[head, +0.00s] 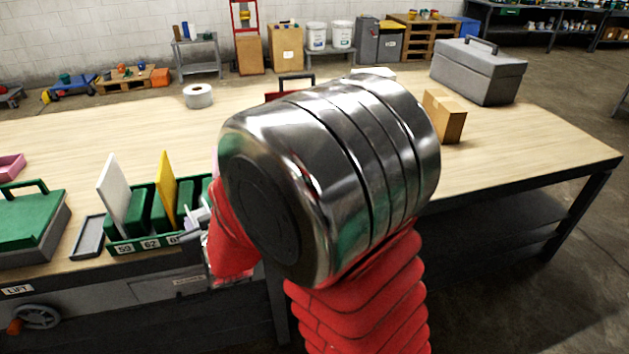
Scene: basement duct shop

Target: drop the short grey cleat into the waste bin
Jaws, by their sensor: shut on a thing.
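My gripper (193,226) is at the right end of the green rack, low over the table and mostly hidden behind my red-sleeved arm. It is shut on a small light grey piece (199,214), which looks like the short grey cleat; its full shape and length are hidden. The green rack (130,245) has numbered slots, with a white divider and a yellow divider standing up in it. I cannot pick out the waste bin for sure; a dark grey bin (367,42) stands on the floor by the back wall.
A flat grey tray (88,237) and a green-lidded case (30,228) lie left of the rack. My arm blocks the table's middle.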

